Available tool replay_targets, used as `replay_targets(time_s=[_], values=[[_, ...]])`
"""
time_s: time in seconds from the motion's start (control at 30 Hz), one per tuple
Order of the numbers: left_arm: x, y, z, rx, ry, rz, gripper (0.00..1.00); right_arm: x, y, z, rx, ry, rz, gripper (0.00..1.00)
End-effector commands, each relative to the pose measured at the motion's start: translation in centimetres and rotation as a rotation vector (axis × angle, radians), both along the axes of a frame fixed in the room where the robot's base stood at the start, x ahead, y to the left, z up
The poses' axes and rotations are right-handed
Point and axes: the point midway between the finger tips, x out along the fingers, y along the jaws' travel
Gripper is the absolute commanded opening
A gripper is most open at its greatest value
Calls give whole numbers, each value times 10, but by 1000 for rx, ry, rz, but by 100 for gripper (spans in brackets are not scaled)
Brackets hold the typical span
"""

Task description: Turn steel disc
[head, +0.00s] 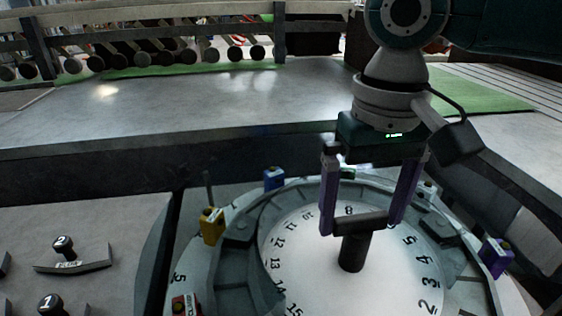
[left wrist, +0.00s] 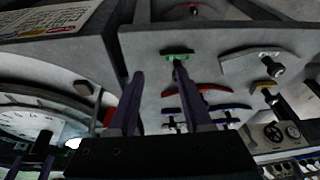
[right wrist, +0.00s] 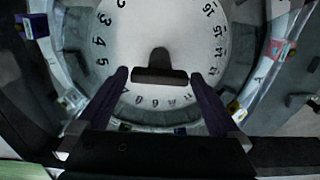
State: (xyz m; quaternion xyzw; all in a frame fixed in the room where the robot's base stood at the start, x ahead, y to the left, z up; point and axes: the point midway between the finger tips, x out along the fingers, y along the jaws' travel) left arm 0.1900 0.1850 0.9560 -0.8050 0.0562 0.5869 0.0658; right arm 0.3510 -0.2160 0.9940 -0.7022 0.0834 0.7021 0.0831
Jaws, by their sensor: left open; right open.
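The steel disc (head: 310,262) is a pale round plate with black numbers around its edge, set in a grey ring. A dark T-shaped handle (head: 352,248) stands up at its middle. My right gripper (head: 360,226) is open, its purple fingers pointing down on either side of the handle's crossbar. In the right wrist view the crossbar (right wrist: 160,76) lies between the fingertips, with small gaps. My left gripper (left wrist: 158,98) is open and empty over a grey panel with coloured levers. The disc (left wrist: 30,122) also shows at the left of that view.
The grey ring (head: 240,228) carries blue, yellow, red and purple blocks. A panel with black-knobbed levers (head: 64,245) is at the left. A broad grey table (head: 200,100) lies behind, with a rack of dark rollers beyond.

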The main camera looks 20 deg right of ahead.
Motion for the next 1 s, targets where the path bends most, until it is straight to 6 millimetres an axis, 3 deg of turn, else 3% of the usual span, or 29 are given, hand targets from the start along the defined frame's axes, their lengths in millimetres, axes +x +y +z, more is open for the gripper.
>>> replay_targets(time_s=[0.27,1.0], values=[[0,-2,0,-6,0,3,50,0,0,-2,0,0,1,99],[1,-3,0,-9,-2,4,50,0,0,-1,-1,0,1,16]])
